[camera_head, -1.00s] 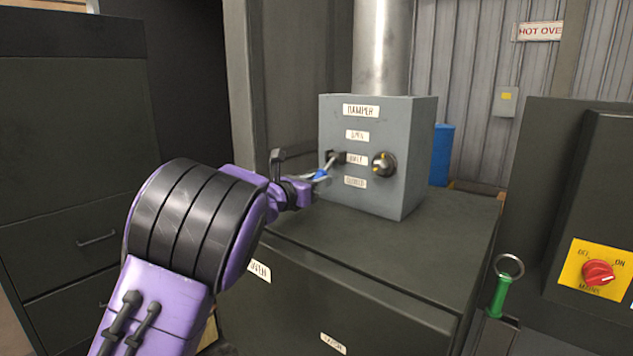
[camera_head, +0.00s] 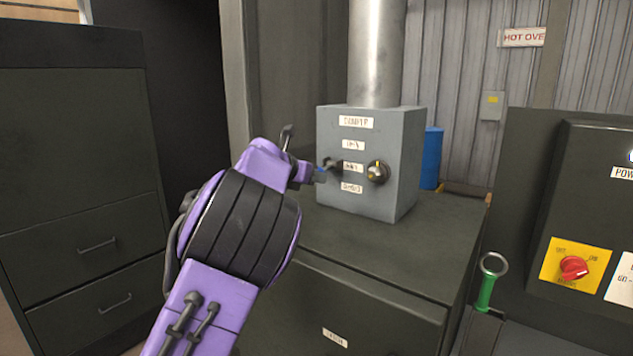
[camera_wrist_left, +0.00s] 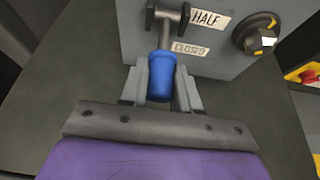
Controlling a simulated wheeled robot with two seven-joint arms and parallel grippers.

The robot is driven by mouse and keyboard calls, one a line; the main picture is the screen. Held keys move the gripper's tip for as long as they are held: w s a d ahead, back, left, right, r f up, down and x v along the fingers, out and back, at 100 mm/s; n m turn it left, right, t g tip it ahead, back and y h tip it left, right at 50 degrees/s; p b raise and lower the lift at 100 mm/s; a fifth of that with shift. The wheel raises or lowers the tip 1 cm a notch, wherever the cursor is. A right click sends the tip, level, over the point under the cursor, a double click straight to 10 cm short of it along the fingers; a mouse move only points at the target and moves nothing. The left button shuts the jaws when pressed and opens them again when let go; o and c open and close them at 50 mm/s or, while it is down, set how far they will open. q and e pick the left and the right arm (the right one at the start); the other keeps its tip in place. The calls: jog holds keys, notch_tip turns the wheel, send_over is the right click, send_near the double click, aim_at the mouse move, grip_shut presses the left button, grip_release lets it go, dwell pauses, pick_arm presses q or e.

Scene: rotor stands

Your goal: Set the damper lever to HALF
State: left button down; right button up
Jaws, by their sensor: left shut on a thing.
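The grey damper box (camera_head: 397,180) stands on a dark cabinet, with labels OPEN, HALF and CLOSED down its front. The damper lever (camera_head: 331,163) comes out of the front beside the HALF label. In the left wrist view, its metal shaft (camera_wrist_left: 165,35) leads from a dark bracket to a blue handle (camera_wrist_left: 161,78). My left gripper (camera_wrist_left: 160,88) is shut on the blue handle, one finger on each side. In the head view, my left gripper (camera_head: 316,174) is at the box's left, hiding most of the handle. The lever's exact setting is hard to tell.
A black knob with a yellow mark (camera_head: 377,172) sits right of the lever. The cabinet top (camera_head: 420,235) is clear in front of the box. A green-handled ring tool (camera_head: 487,290) and a panel with a red switch (camera_head: 573,268) are at the right.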

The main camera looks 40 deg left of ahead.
pick_arm(q)
jog(key=shift+r+g, duration=0.45)
jog(key=shift+g, duration=0.15)
jog(key=c, duration=0.9)
grip_release()
jog(key=shift+s, duration=0.15)
jog(key=b+v, duration=0.4)
jog(key=v, duration=0.6)
